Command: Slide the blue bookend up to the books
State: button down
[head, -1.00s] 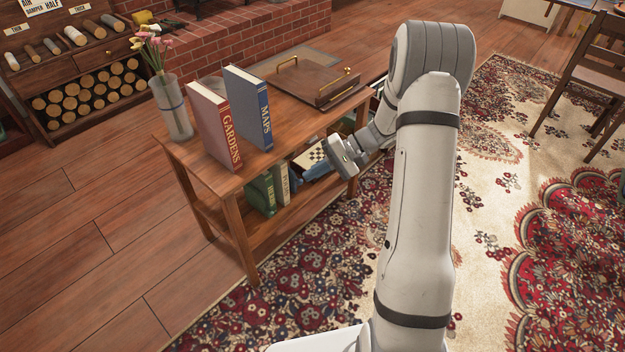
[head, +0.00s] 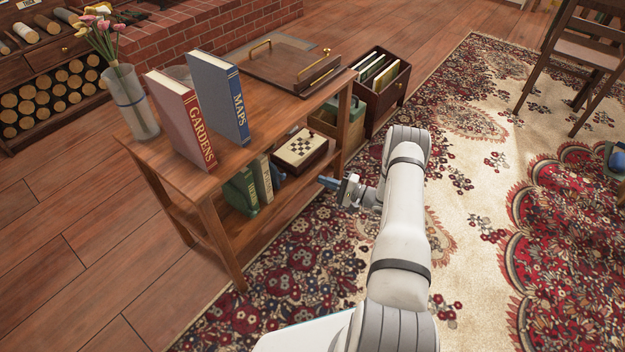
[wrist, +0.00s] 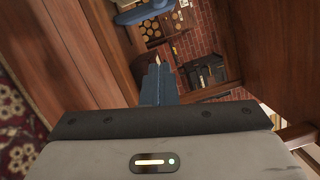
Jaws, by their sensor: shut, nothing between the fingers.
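My gripper (head: 329,182) is just in front of the table's right end, at about lower-shelf height. Its blue fingers (wrist: 158,84) are shut and empty in the wrist view, pointing in under the tabletop. A blue thing (wrist: 146,12), partly cut off at the top of the wrist view, may be the bookend; it is apart from the fingers. I cannot make out the bookend in the head view. A green book (head: 240,194) and a cream book (head: 264,179) stand on the lower shelf, left of the gripper.
A chessboard box (head: 300,149) lies on the lower shelf, right of the books. GARDENS (head: 181,120) and MAPS (head: 218,98) books, a flower vase (head: 131,102) and a wooden tray (head: 280,66) are on top. A front leg (head: 343,124) stands near my gripper.

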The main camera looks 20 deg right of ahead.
jog(key=b+x, duration=0.2)
jog(key=x, duration=0.6)
jog(key=shift+w+a+b, duration=0.2)
jog(key=shift+a+b, duration=0.05)
jog(key=shift+b, duration=0.05)
jog(key=shift+s+a+r, duration=0.2)
jog(key=shift+s+a, duration=0.25)
jog(key=shift+a, duration=0.15)
jog(key=shift+s+a+r, duration=0.25)
jog(key=shift+s+a, duration=0.15)
jog(key=shift+a, duration=0.2)
jog(key=shift+s+a+r+b, duration=0.15)
jog(key=shift+s+a+b, duration=0.15)
jog(key=shift+a, duration=0.05)
jog(key=shift+s, duration=0.1)
